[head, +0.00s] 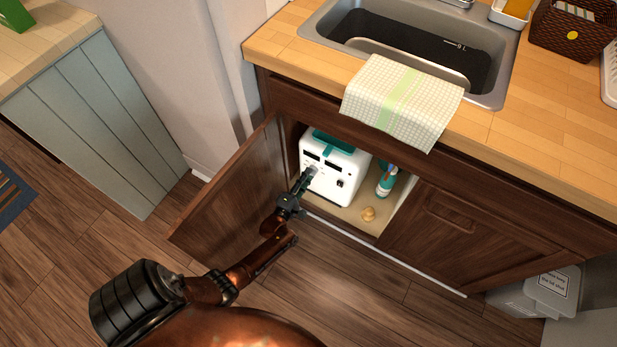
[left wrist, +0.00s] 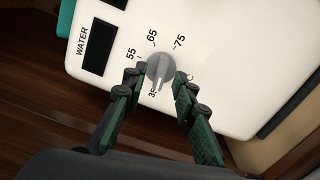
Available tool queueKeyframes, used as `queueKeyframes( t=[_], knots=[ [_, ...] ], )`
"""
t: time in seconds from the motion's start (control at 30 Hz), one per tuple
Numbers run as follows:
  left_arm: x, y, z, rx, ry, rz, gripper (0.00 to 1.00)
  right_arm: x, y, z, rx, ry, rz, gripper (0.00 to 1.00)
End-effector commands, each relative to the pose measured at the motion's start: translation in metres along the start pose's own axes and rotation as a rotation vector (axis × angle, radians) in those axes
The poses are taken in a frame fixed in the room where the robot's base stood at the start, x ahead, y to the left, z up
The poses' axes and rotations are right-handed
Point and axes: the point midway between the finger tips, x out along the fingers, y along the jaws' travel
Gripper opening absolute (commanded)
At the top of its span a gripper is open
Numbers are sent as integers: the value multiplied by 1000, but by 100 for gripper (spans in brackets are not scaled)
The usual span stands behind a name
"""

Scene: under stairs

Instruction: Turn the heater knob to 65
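The heater (head: 345,193) is a white box with a teal top inside the open cabinet under the sink. In the left wrist view its white front (left wrist: 235,45) carries a round grey knob (left wrist: 161,67) with 55, 65 and 75 around it. The knob's raised bar points down, toward a partly hidden number starting with 3. My left gripper (head: 306,176) is at the heater front. In the wrist view its fingers (left wrist: 160,80) are open, one on each side of the knob, with gaps visible. My right gripper is out of view.
The open cabinet door (head: 232,192) stands left of my left arm. A teal bottle (head: 386,182) and a small tan object (head: 368,214) are right of the heater. A checked towel (head: 402,100) hangs over the counter edge above. The floor in front is clear.

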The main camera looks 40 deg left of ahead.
Motion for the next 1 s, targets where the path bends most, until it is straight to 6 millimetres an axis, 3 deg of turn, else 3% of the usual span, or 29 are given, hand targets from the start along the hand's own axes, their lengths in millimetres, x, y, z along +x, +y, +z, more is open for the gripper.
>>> queueKeyframes(
  t=[0.17,0.53,1.0],
  knots=[
    [0,0,0,1,0,0,26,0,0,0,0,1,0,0],
    [0,0,0,1,0,-1,1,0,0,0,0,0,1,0],
    [-1,0,0,20,0,-1,0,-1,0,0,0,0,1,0]
  ],
)
